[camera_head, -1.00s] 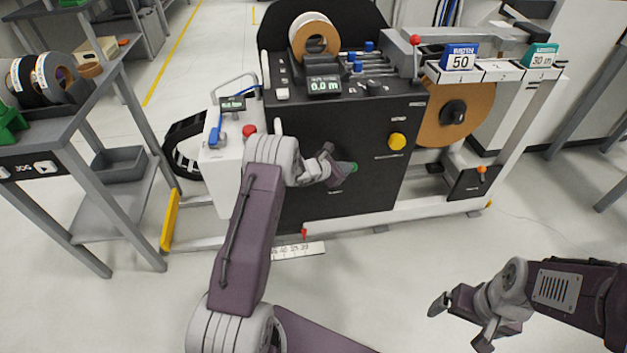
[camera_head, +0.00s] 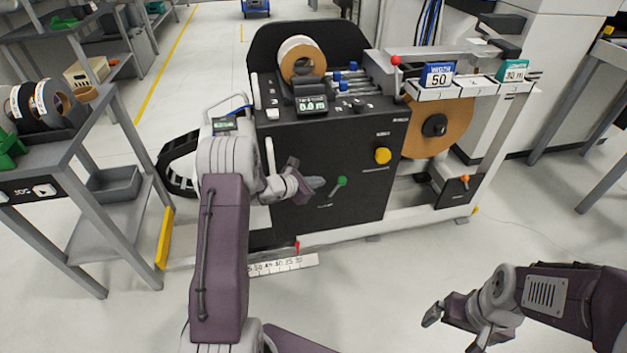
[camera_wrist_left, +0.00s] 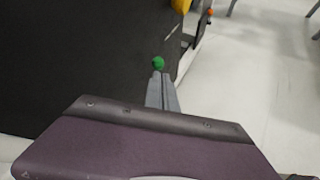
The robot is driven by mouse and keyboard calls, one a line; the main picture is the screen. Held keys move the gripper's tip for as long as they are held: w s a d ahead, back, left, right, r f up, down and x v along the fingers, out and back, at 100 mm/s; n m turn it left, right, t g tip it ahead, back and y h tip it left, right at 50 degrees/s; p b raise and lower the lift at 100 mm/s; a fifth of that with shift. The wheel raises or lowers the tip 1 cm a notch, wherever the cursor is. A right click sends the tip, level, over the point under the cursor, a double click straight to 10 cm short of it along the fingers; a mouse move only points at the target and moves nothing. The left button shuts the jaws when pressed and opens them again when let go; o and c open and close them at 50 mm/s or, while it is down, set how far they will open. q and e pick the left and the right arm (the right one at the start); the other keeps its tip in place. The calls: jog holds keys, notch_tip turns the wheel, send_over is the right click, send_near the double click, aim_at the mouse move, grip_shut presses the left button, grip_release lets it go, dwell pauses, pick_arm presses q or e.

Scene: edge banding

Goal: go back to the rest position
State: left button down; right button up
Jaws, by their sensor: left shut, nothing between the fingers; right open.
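My left gripper (camera_head: 316,184) is shut and empty in front of the black machine's (camera_head: 300,150) front panel. In the head view it stands just left of a small lever with a green knob (camera_head: 342,181). In the left wrist view the shut fingers (camera_wrist_left: 161,92) point toward the green knob (camera_wrist_left: 158,63); whether they touch it cannot be told there, but in the head view they look apart. My right gripper (camera_head: 455,328) is open and empty over bare floor at the lower right.
A grey shelf rack (camera_head: 75,150) with tape rolls stands at the left. The machine carries a brown roll (camera_head: 437,125), a yellow knob (camera_head: 383,155) and a lever with an orange knob (camera_head: 465,178). A ruler strip (camera_head: 285,265) lies at its foot.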

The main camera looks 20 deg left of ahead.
pick_arm(q)
jog(key=shift+v, duration=0.9)
pick_arm(e)
jog(key=shift+s+r, duration=0.1)
jog(key=shift+r, duration=0.1)
